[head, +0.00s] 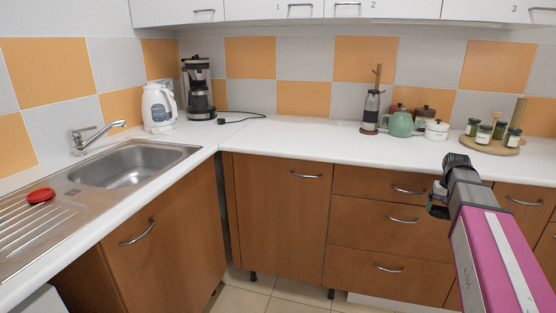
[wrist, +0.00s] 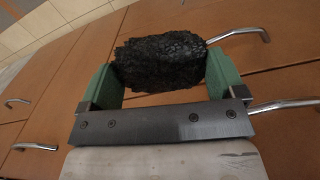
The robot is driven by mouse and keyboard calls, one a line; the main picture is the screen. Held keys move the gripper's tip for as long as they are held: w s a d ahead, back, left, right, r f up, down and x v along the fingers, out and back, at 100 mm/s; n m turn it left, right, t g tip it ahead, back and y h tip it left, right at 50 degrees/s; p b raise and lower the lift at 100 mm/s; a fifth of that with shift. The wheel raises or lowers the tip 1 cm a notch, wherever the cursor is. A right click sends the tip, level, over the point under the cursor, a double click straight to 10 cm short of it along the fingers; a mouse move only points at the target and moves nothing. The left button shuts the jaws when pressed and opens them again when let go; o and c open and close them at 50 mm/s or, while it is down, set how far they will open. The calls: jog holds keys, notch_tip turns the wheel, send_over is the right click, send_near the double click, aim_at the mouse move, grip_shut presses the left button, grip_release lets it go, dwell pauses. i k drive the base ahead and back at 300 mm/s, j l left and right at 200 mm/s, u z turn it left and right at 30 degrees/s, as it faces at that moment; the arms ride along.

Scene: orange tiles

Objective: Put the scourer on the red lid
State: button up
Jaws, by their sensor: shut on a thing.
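My gripper (wrist: 160,72) is shut on the scourer (wrist: 158,62), a dark, rough pad held between its two green fingers in the wrist view. In the head view my gripper (head: 438,200) is at the right, in front of the drawers and a little below counter height. The scourer is hard to make out there. The red lid (head: 40,195) lies on the ribbed drainboard of the sink at the far left, well apart from my gripper. Nothing is seen on top of it.
The steel sink (head: 130,163) is beside the drainboard, with a tap (head: 92,137). A white kettle (head: 158,107) and a coffee maker (head: 198,88) stand in the corner. The counter's middle is clear.

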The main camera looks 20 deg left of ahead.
aim_at(40, 193)
jog(key=u, duration=1.6)
jog(key=i+l+u, duration=0.1)
jog(key=u, duration=0.35)
jog(key=i+l+u, duration=0.15)
jog(key=u, duration=0.3)
jog(key=i+l+u, duration=0.1)
jog(key=l+u, duration=0.15)
jog(key=u, duration=0.15)
